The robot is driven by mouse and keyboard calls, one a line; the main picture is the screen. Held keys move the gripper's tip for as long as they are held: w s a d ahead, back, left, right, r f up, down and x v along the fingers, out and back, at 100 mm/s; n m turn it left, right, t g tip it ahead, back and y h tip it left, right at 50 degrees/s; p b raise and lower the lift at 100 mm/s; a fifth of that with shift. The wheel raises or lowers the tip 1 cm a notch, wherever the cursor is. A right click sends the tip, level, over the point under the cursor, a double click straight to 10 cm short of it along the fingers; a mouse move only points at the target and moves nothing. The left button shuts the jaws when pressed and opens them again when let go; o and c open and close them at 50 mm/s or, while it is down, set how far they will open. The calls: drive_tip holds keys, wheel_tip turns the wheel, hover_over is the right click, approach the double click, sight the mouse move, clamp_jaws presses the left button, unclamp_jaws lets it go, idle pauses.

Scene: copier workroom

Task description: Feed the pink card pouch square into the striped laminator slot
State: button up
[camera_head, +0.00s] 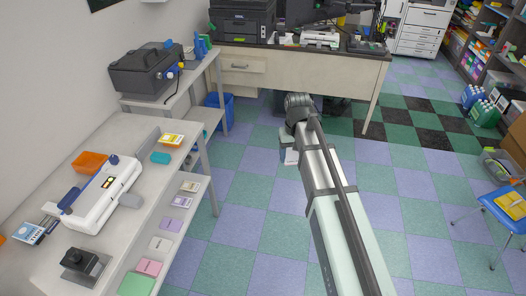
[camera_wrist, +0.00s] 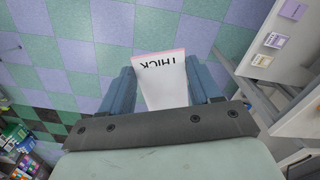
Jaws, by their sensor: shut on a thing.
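My gripper (camera_wrist: 160,78) is shut on a pale card pouch (camera_wrist: 163,88). The pouch is mostly white with a thin pink far edge and the word THICK, upside down in the wrist view. In the head view my gripper (camera_head: 290,143) hangs over open floor, right of the side table, with the pouch (camera_head: 291,157) below it.
The side table (camera_head: 125,220) carries a row of cards, including a pink one (camera_head: 148,267) and a purple one (camera_head: 172,224), an orange tray (camera_head: 89,163) and a black device (camera_head: 84,264). A dark machine (camera_head: 147,70) stands behind. Floor between table and gripper is clear.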

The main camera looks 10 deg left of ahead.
drive_tip(key=s+d+m, duration=0.2)
drive_tip(key=d, duration=1.1)
drive_tip(key=a, duration=0.4)
drive_tip(key=s+a+n, duration=0.1)
drive_tip(key=a, duration=0.4)
drive_tip(key=a+n, duration=0.1)
drive_tip(key=a, duration=0.3)
drive_tip(key=shift+s+a, duration=0.15)
drive_tip(key=shift+s, duration=0.2)
drive_tip(key=s+a+f+n, duration=0.1)
drive_tip(key=s+a+n, duration=0.3)
drive_tip(key=a, duration=1)
drive_tip(key=s+a+n, duration=0.3)
drive_tip(key=s+a, duration=0.6)
drive_tip(key=a, duration=0.6)
drive_tip(key=s+a+f+n, duration=0.1)
drive_tip(key=s+a+n, duration=0.3)
drive_tip(key=a, duration=1)
drive_tip(key=shift+s+a+f+n, duration=0.15)
drive_tip(key=shift+s+a+f, duration=0.05)
drive_tip(key=shift+s, duration=0.65)
drive_tip(key=shift+s+a+f+n, duration=0.15)
drive_tip(key=shift+s, duration=0.7)
drive_tip(key=shift+a+n, duration=0.35)
drive_tip(key=shift+n, duration=0.05)
drive_tip(key=shift+w+a+n, duration=0.15)
drive_tip(key=shift+n, duration=0.55)
drive_tip(key=shift+f, duration=0.15)
drive_tip(key=shift+f, duration=1.15)
